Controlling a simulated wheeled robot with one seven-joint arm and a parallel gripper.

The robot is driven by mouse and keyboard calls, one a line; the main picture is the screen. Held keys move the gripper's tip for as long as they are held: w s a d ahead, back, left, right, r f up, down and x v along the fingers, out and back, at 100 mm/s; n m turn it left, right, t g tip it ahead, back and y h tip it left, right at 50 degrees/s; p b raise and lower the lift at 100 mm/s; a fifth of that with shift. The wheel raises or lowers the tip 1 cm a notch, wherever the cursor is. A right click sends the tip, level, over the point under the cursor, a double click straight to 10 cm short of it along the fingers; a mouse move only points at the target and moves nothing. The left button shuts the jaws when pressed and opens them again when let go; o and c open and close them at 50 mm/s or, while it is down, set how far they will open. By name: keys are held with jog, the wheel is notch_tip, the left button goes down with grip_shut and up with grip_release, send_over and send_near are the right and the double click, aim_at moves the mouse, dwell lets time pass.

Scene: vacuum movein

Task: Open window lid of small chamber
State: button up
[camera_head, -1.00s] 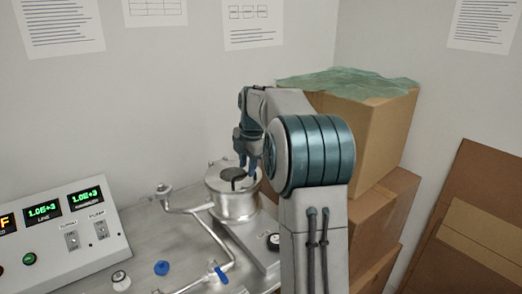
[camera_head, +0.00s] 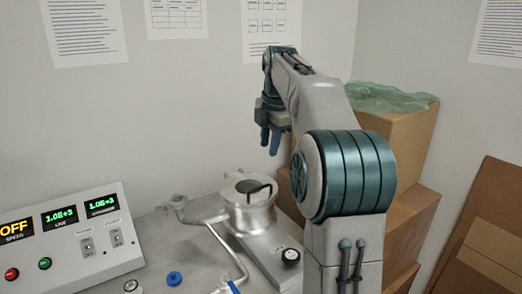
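The small chamber (camera_head: 250,214) is a silver metal cylinder on the bench, right of centre. Its round window lid (camera_head: 246,190) lies on top, with a dark round window and a dark bar-like handle (camera_head: 259,188) on its right side. The lid looks flat on the chamber; I cannot tell whether it is fully closed. My gripper (camera_head: 270,141) hangs in the air above and slightly right of the chamber, fingers pointing down. A gap shows between the two blue-grey fingers, with nothing in it. It is clear of the lid.
A control panel (camera_head: 75,240) with green displays stands at the left. A pipe with a valve (camera_head: 180,202) joins the chamber's left side. Cardboard boxes (camera_head: 400,150) stand behind my arm at the right.

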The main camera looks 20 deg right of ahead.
jog(key=shift+s+a+f+m, duration=0.15)
jog(key=shift+s+a+m, duration=0.65)
jog(key=shift+s+a, duration=0.15)
jog(key=shift+s+a+f+m, duration=0.1)
jog(key=shift+s+a+m, duration=0.75)
jog(key=shift+a, duration=0.2)
jog(key=s+a+f+m, duration=0.5)
jog(key=s+f+m, duration=0.3)
jog(key=s, duration=0.4)
jog(key=s+a+f+m, duration=0.4)
jog(key=s+f+m, duration=0.4)
jog(key=s, duration=0.5)
jog(key=shift+a+f+t, duration=0.35)
jog(key=shift+f+t, duration=0.05)
jog(key=shift+f, duration=0.2)
jog(key=shift+s, duration=0.1)
